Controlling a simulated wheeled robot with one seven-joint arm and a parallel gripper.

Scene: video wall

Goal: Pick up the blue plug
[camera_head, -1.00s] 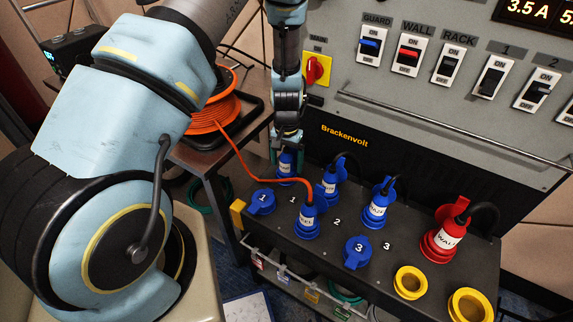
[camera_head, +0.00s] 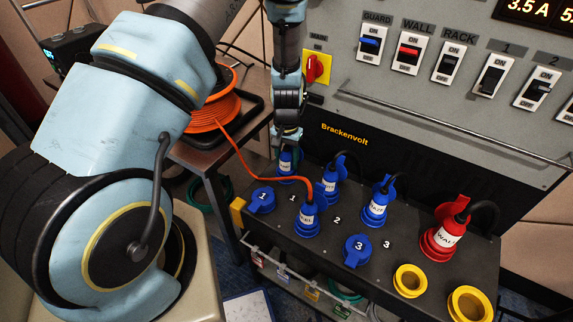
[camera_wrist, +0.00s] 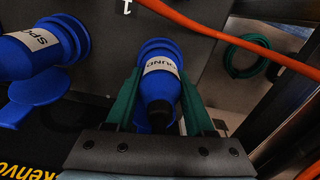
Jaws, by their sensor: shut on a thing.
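A blue plug with a white label ending in "OUND" (camera_wrist: 160,68) stands at the back left of the dark socket panel (camera_head: 330,262). It also shows below my gripper in the head view (camera_head: 286,167).
Blue plugs stand close by: one (camera_head: 329,186) just right, one with an orange cable (camera_head: 307,219) in front, another (camera_head: 376,206) further right. A red plug (camera_head: 444,238) is at right. The orange cable (camera_wrist: 235,35) crosses near the held plug. A metal rail (camera_head: 450,125) runs behind.

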